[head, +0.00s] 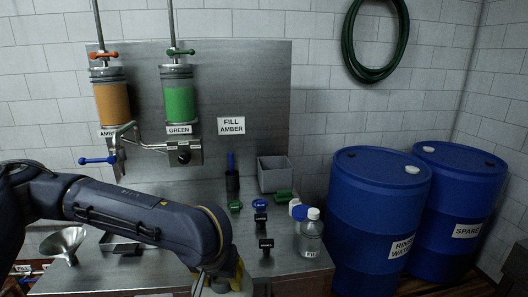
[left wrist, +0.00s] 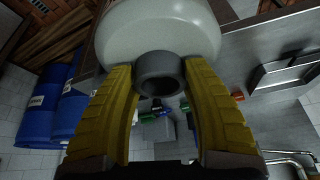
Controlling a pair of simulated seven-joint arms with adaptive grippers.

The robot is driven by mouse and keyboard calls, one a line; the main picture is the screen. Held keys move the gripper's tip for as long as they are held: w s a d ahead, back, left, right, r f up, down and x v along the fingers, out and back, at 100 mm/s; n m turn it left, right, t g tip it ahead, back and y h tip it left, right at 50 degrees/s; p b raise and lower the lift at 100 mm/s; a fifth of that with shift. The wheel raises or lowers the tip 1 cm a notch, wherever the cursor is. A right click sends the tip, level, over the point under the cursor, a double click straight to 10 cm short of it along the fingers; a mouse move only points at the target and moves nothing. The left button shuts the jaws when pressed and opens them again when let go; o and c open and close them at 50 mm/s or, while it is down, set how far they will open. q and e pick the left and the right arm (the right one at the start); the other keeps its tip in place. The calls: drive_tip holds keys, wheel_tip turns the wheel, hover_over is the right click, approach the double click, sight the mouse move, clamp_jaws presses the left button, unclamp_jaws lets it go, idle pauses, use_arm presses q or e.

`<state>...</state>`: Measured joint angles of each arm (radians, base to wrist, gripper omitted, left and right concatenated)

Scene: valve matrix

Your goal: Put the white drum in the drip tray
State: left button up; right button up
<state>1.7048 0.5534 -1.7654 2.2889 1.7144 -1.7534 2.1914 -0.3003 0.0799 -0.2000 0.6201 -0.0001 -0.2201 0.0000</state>
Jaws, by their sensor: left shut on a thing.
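My left gripper (head: 222,284) is low at the bottom edge of the head view, at the front of the steel bench. In the left wrist view its two yellow fingers (left wrist: 160,115) are shut on the grey neck of the white drum (left wrist: 160,30), whose rounded pale body fills the top middle. A shallow steel tray, apparently the drip tray (head: 118,242), lies on the bench left of the gripper, partly hidden by my left arm. It also seems to show in the left wrist view (left wrist: 285,72). My right gripper is not in view.
A funnel (head: 64,243) lies at the bench's left. A clear bottle (head: 311,238), grey bin (head: 275,175), dark pen cup (head: 232,183) and small black and green items stand on the right half. Blue barrels (head: 378,215) stand right of the bench.

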use_arm(q)
drive_tip(key=a+n, duration=0.1)
drive_tip(key=a, duration=0.9)
drive_tip(key=shift+a+f+n, duration=0.15)
drive_tip(key=shift+a+n, duration=0.05)
drive_tip(key=shift+n, duration=0.1)
